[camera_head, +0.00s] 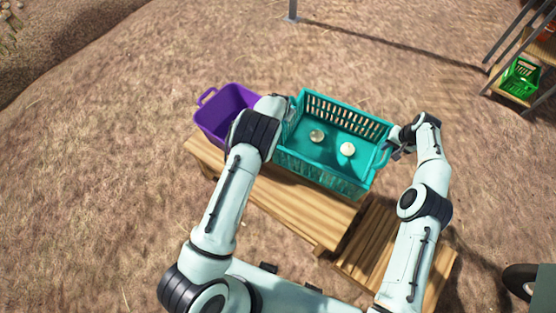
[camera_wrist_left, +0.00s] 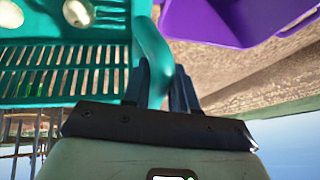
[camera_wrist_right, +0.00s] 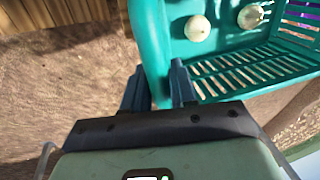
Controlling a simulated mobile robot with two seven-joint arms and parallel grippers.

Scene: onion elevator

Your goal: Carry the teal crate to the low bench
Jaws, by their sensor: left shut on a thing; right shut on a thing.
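The teal crate (camera_head: 322,156) is upright beyond my arms, with two pale onions (camera_head: 347,149) on its floor. My left gripper (camera_wrist_left: 165,88) is shut on the crate's left end handle; in the head view my own wrist hides its fingers. My right gripper (camera_head: 391,149) is shut on the right end handle; its fingers also show at the crate in the right wrist view (camera_wrist_right: 158,85). Two slatted wooden surfaces show, one behind on the left (camera_head: 290,205) and one nearer on the right (camera_head: 365,240). I cannot tell whether the crate touches the wood beneath it.
A purple crate (camera_head: 212,112) stands on the left wooden surface, close beside the teal crate. A rack with a green crate (camera_head: 519,78) stands at the far right. A metal post (camera_head: 292,12) rises at the top. Bare ground lies around, open beyond the crates.

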